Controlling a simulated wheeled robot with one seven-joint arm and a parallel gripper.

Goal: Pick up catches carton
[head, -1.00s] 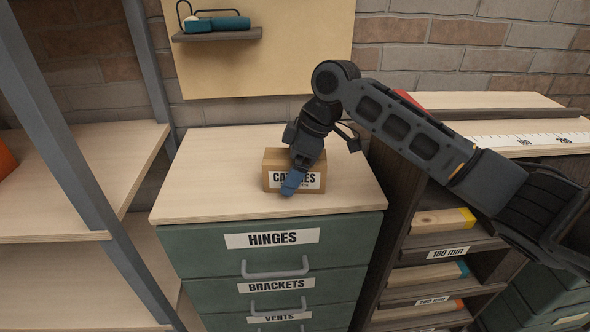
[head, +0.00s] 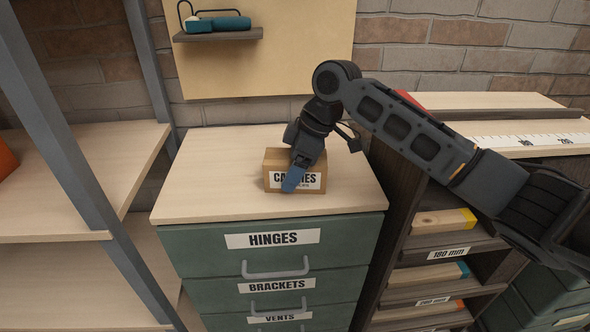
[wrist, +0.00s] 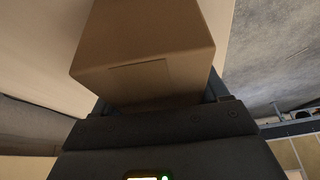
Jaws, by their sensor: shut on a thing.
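The catches carton (head: 279,162) is a small brown cardboard box with a white label on its front, partly covered by my gripper. It is upright on the wooden top of the green drawer cabinet (head: 350,195), or very close to it; I cannot tell which. My gripper (head: 293,181) points down over the carton and is shut on it, with a blue fingertip across the label. In the wrist view the carton (wrist: 145,45) fills the space ahead of my gripper (wrist: 160,103). The far finger is hidden behind the carton.
Cabinet drawers are labelled HINGES, BRACKETS and VENTS. A shelf unit (head: 60,180) stands at left. A small wall shelf (head: 217,34) with a teal tool is above. A rack of boards (head: 430,222) and a bench with a ruler (head: 520,141) are at right. The cabinet top around the carton is clear.

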